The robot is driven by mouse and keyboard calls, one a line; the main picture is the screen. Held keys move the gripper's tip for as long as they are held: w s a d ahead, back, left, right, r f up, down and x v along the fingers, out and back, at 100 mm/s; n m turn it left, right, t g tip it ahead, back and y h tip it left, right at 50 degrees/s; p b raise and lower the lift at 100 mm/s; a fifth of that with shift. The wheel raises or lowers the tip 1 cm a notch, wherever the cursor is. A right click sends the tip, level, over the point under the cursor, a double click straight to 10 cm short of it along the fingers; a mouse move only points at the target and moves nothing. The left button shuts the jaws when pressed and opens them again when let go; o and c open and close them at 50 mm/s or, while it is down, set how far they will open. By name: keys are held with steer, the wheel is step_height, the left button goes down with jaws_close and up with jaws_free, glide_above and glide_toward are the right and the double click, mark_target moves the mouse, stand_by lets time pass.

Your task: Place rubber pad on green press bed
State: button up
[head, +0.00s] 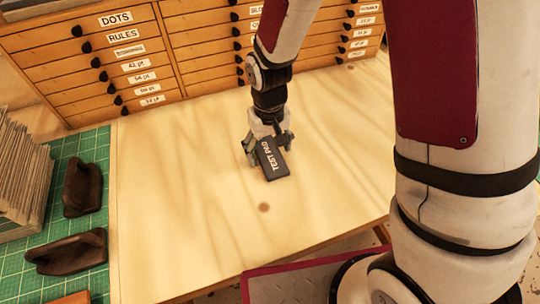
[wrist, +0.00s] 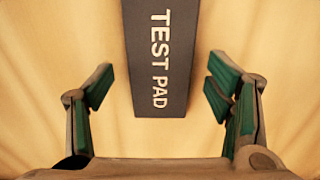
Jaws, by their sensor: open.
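The rubber pad (head: 271,159) is a dark grey block with "TEST PAD" in white letters, lying on the pale wooden table. In the wrist view the pad (wrist: 160,60) runs down from the top edge, and its near end reaches between the fingertips. My gripper (head: 267,146) is low over the table at the pad's far end. In the wrist view my gripper (wrist: 160,88) is open, with one finger on each side of the pad and a gap on both sides. I see no green press bed that I can identify.
A wooden drawer cabinet (head: 180,50) with labelled drawers stands along the back. A green cutting mat (head: 95,150) at left bears two dark brown holders (head: 82,188) and a stack of grey sheets (head: 22,175). The table (head: 170,220) is clear around the pad.

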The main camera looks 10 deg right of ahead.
mark_target(269, 153)
steer(key=shift+f, duration=0.15)
steer(key=c, duration=1.4)
steer(key=shift+r, duration=0.2)
steer(key=shift+r, duration=0.55)
step_height(269, 153, up, 2)
steer(key=shift+w+r+b, duration=0.1)
steer(key=shift+r+b, duration=0.05)
steer(key=shift+b, duration=0.15)
steer(key=s, duration=0.3)
steer(key=s+d, duration=0.1)
steer(key=s, duration=0.3)
steer(key=s+r, duration=0.1)
steer(key=s, duration=0.3)
steer(key=shift+s+d, duration=0.15)
steer(key=s+p, duration=0.1)
steer(key=p, duration=0.1)
steer(key=s+p, duration=0.2)
steer(key=shift+s+d+r, duration=0.2)
steer(key=shift+s+d+p, duration=0.1)
steer(key=shift+s+p, duration=0.6)
steer(key=shift+p, duration=0.25)
